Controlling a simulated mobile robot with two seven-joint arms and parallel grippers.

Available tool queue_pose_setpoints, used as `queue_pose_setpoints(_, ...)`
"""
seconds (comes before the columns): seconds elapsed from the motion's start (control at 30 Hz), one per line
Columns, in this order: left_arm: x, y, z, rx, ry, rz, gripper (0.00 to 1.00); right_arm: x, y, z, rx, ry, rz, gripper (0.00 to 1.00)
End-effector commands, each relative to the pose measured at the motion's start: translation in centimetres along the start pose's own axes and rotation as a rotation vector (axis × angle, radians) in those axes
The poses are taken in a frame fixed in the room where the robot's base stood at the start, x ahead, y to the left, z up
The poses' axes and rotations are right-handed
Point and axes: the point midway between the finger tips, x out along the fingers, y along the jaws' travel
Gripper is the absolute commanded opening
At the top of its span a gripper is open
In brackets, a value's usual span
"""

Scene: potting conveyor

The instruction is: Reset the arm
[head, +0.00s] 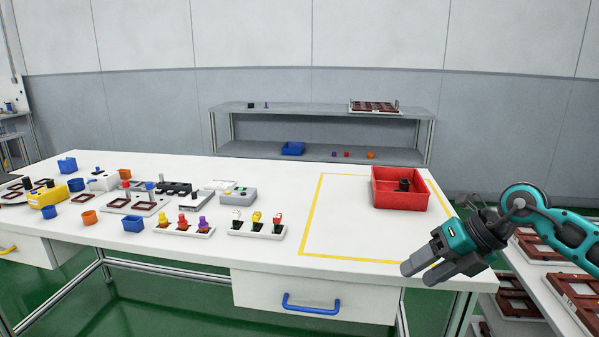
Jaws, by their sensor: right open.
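My right gripper (416,272) is teal and dark grey and comes in from the right. Its two fingers are open and empty, over the front right corner of the white table (262,262). The right arm is bent, with its links to the right of the table edge. A red bin (400,200) stands behind the gripper, apart from it, with a dark object (404,184) inside. My left gripper does not show.
A yellow-taped square (340,225) is mostly bare. Strips with coloured plugs (184,226), blue and orange cups and boxes crowd the table's left half. A rack with brown frames (577,290) stands at the right. A grey shelf (320,112) stands behind.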

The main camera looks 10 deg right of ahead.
Motion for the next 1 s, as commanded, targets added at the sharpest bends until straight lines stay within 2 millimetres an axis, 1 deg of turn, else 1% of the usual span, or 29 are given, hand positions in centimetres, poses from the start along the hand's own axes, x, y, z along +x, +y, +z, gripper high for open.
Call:
queue_pose_setpoints(0.03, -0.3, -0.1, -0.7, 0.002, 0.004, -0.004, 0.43, 2.4, 3.0, -1.5, 0.024, 0.024, 0.151, 0.54)
queue_pose_setpoints(0.07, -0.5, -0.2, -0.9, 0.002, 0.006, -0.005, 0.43, 3.6, 4.7, -2.2, 0.048, 0.029, 0.242, 0.54)
queue_pose_setpoints(0.1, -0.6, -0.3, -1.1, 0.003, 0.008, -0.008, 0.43, 4.8, 6.9, -3.0, 0.089, 0.027, 0.361, 0.54)
queue_pose_setpoints(0.17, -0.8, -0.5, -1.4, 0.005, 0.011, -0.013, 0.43, 5.9, 9.8, -4.1, 0.173, 0.017, 0.531, 0.54)
queue_pose_setpoints(0.2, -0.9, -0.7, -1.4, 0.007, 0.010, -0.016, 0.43, 6.5, 11.4, -4.7, 0.244, 0.005, 0.636, 0.54)
queue_pose_setpoints(0.27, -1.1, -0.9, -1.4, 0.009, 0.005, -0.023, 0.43, 6.9, 13.3, -5.2, 0.371, -0.023, 0.781, 0.54)
queue_pose_setpoints(0.3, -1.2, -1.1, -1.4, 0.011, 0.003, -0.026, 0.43, 7.0, 14.1, -5.4, 0.468, -0.048, 0.866, 0.54)
queue_pose_setpoints(0.37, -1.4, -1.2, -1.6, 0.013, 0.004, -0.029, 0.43, 7.2, 14.6, -5.6, 0.630, -0.091, 0.974, 0.54)
queue_pose_setpoints(0.43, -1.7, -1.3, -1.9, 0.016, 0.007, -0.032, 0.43, 7.5, 14.2, -5.8, 0.842, -0.150, 1.071, 0.54)
queue_pose_setpoints(0.47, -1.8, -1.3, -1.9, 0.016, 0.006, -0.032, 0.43, 7.8, 13.7, -6.0, 0.941, -0.178, 1.100, 0.54)
queue_pose_setpoints(0.5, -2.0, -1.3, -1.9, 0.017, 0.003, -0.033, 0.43, 8.1, 12.8, -6.3, 1.075, -0.216, 1.129, 0.54)
queue_pose_setpoints(0.57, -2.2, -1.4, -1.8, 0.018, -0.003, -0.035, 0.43, 8.9, 10.9, -7.3, 1.287, -0.273, 1.148, 0.54)
queue_pose_setpoints(0.6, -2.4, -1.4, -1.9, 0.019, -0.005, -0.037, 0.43, 9.6, 9.4, -8.2, 1.434, -0.312, 1.144, 0.54)
queue_pose_setpoints(0.63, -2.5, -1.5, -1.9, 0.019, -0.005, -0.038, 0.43, 10.2, 8.3, -9.2, 1.544, -0.340, 1.132, 0.54)
queue_pose_setpoints(0.67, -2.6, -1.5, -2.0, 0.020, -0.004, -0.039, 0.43, 10.8, 7.1, -10.3, 1.655, -0.367, 1.113, 0.54)
queue_pose_setpoints(0.7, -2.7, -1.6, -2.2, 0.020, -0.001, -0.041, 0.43, 11.6, 5.5, -12.0, 1.797, -0.400, 1.078, 0.54)
queue_pose_setpoints(0.77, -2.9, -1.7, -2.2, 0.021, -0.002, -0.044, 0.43, 12.8, 3.5, -14.9, 1.996, -0.440, 1.009, 0.54)
queue_pose_setpoints(0.8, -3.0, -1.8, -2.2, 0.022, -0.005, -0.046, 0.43, 13.4, 2.3, -16.9, 2.115, -0.460, 0.958, 0.54)
queue_pose_setpoints(0.9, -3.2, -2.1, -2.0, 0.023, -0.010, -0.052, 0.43, 14.7, 0.5, -21.3, 2.338, -0.489, 0.836, 0.54)
queue_pose_setpoints(1.0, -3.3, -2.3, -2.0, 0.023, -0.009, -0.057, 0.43, 15.3, -0.3, -24.1, 2.464, -0.497, 0.753, 0.54)
